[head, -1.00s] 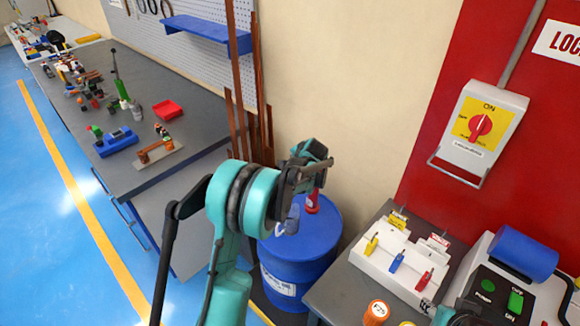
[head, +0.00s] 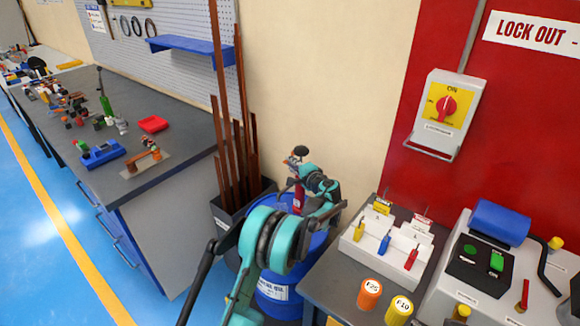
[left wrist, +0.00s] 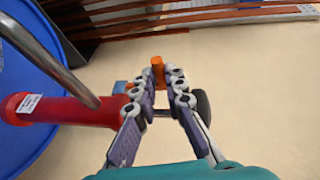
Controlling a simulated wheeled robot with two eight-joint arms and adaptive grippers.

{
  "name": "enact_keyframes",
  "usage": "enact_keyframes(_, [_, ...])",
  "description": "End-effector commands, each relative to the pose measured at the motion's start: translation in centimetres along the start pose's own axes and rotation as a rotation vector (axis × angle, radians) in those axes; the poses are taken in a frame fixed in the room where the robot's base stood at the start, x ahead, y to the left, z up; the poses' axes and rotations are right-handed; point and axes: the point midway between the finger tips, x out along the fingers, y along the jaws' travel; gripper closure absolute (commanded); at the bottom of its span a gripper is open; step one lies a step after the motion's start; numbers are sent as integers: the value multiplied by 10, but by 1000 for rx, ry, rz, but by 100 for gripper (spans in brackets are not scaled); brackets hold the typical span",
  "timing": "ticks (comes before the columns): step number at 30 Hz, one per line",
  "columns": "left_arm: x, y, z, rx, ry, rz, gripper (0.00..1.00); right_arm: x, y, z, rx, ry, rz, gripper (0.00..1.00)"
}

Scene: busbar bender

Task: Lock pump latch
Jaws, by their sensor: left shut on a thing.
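The red pump (head: 298,197) stands on the blue drum (head: 284,291), partly hidden behind my left arm. A dark round knob (head: 301,151) shows above it. My left gripper (head: 295,168) is at the pump's top. In the left wrist view the pump's red body (left wrist: 65,110) with a white label lies at the left. A small orange piece (left wrist: 158,71), which looks like the latch, sits between the fingertips of my left gripper (left wrist: 157,84), shut on it. A thin rod runs between the fingers towards the dark knob (left wrist: 203,106). The exact contact is hidden. My right gripper is not in view.
Brown bars (head: 235,150) stand in a dark bin behind the drum. A grey bench with a white key block (head: 372,256), orange and yellow cylinders and a machine is at the right. A wall switch (head: 447,105) hangs above. A long workbench (head: 175,150) is at the left.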

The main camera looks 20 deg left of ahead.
Motion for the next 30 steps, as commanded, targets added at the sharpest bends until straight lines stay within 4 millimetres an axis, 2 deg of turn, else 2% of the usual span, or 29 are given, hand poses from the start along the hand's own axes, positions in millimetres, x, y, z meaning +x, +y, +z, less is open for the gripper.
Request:
enact_keyframes(14, [-1,1,0,5,-2,-12,100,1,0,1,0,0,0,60])
enact_keyframes(15, [-1,1,0,5,-2,-11,84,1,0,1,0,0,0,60])
enact_keyframes(17, [-1,1,0,5,-2,-11,68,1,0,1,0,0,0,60])
enact_keyframes(26, [-1,1,0,6,-1,-12,68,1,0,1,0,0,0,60])
enact_keyframes(30, [-12,1,-1,6,0,-12,68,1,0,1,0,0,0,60])
